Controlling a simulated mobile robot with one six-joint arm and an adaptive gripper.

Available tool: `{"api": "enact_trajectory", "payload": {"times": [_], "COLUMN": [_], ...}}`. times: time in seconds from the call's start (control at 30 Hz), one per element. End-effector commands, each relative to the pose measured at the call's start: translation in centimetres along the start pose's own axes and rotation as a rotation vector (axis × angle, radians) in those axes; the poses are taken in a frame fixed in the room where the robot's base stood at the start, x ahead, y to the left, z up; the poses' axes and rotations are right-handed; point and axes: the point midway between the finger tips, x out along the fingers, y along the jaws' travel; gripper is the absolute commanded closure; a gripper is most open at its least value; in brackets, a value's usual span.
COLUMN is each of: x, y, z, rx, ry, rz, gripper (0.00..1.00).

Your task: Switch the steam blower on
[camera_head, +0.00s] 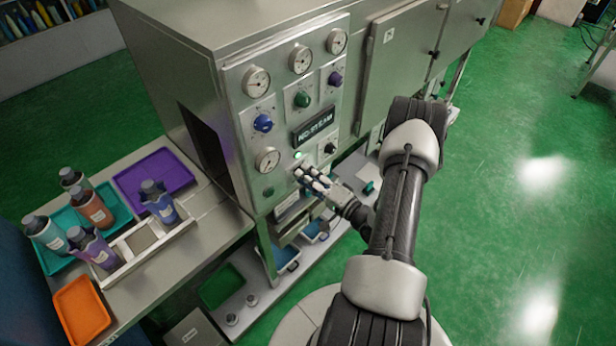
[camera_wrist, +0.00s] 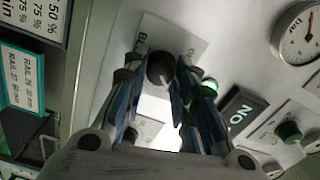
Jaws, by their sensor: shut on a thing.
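My gripper (camera_head: 310,178) is at the lower part of the grey control panel (camera_head: 236,110). In the wrist view my gripper (camera_wrist: 162,84) has its two fingers closed on a dark round knob (camera_wrist: 160,68). The knob sits on a light plate (camera_wrist: 185,38) with partly hidden lettering that starts "BL". I cannot tell which way the knob points. In the head view my fingers hide it. A small green lamp (camera_head: 297,155) glows beside the gripper and also shows in the wrist view (camera_wrist: 210,87). A dark display (camera_head: 314,127) reads "NO STEAM".
Several gauges (camera_head: 301,59) and a blue knob (camera_head: 263,123), green knob (camera_head: 303,99), purple knob (camera_head: 335,78) and black knob (camera_head: 330,148) are on the panel. Bottles (camera_head: 95,211) and trays stand on the bench at left. Open green floor (camera_head: 530,200) lies right.

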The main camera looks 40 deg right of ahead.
Motion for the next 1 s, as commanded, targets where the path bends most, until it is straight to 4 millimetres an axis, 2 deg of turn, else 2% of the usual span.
{"api": "enact_trajectory", "payload": {"times": [0.3, 0.77, 0.8, 1.0], "x": [-0.01, -0.01, -0.01, -0.01], "y": [0.06, 0.05, 0.05, 0.04], "z": [0.05, 0.05, 0.04, 0.03], "rx": [0.09, 0.101, 0.101, 0.1], "ry": [-0.001, 0.0, 0.0, 0.0], "rz": [0.001, 0.001, 0.001, 0.001], "gripper": [0.98, 0.98, 0.72, 0.59]}}
